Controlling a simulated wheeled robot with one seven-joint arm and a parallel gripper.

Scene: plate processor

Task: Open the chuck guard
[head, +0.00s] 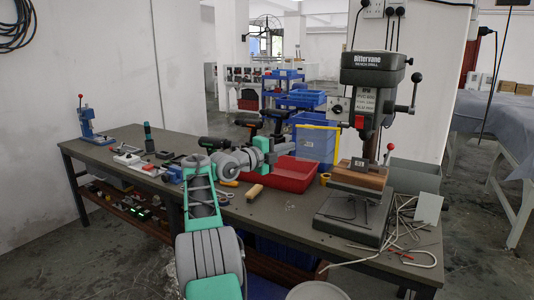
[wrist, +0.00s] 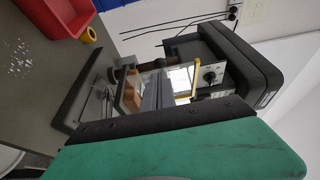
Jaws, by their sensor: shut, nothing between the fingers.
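The bench drill (head: 375,75) stands at the right end of the workbench, with a dark head, a column and a base. A see-through panel with a yellow edge (head: 318,142) shows just left of the drill and looks like the chuck guard; I cannot tell how far it is swung. In the wrist view, the drill lies sideways and a yellow strip (wrist: 196,76) shows by its head. My gripper (head: 270,153) is shut and empty, left of the panel and apart from it in the picture. Its fingertips are hard to make out. The chuck is mostly hidden.
A red bin (head: 290,175) sits on the bench behind my gripper. A wooden-handled tool (head: 254,191) and a yellow tape roll (head: 325,178) lie nearby. Loose rods (head: 405,225) and a grey bin (head: 415,176) are right of the drill. The bench front left of the drill is fairly clear.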

